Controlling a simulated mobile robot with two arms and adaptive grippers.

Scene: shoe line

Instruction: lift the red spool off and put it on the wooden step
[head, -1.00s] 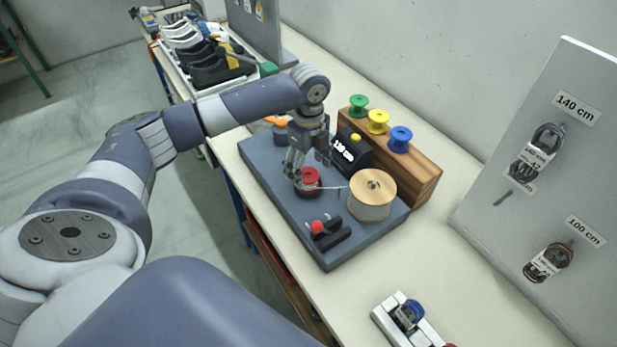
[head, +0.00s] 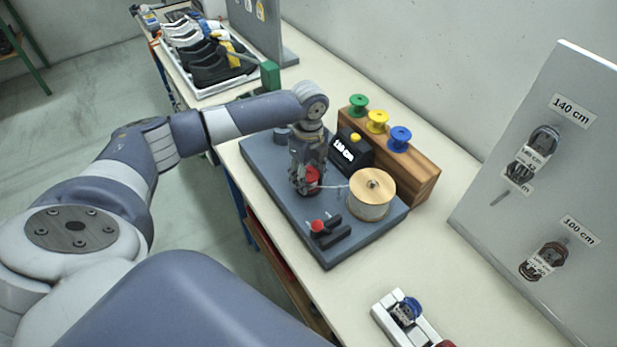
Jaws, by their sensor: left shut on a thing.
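The red spool (head: 313,176) is on the dark grey base plate (head: 330,252) of the machine, partly hidden by my left gripper (head: 307,186). The left gripper points down and is shut on the red spool. Whether the spool is clear of the plate I cannot tell. A thin pale cord runs from the spool toward the large wooden reel (head: 371,193). The wooden step (head: 420,180) stands behind the machine, with a green spool (head: 358,104), a yellow spool (head: 377,121) and a blue spool (head: 400,138) on top. My right gripper is not in view.
A black display box (head: 352,152) reading about 120 cm stands between the gripper and the step. A red-knobbed black part (head: 328,229) sits at the plate's front. A grey board (head: 540,190) with hanging laces stands right. A shoe tray (head: 205,92) is at the back left.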

